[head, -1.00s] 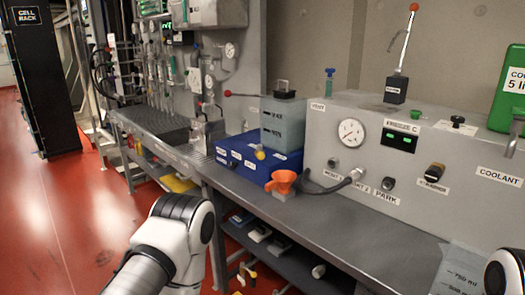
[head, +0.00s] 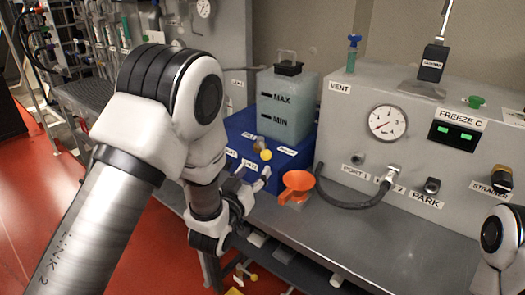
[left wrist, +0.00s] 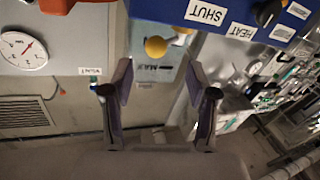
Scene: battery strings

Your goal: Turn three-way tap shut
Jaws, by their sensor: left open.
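The three-way tap shows as a small yellow ball-ended handle (head: 265,154) on the front of the blue box (head: 240,140). In the left wrist view the yellow ball (left wrist: 156,46) is large, near the top middle, close to a white SHUT label (left wrist: 206,12) and a HEAT label (left wrist: 241,31). My left gripper (head: 254,181) is open and empty, just below and in front of the tap. In the left wrist view its two fingers (left wrist: 158,88) stand apart, with the ball beyond the gap between them. The tap's body is mostly hidden. My right gripper is out of view.
A translucent tank (head: 287,105) marked MAX and MIN stands on the blue box. An orange funnel (head: 297,184) stands close right of my left gripper. A grey hose (head: 350,203) and a panel with a gauge (head: 387,123) lie further right.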

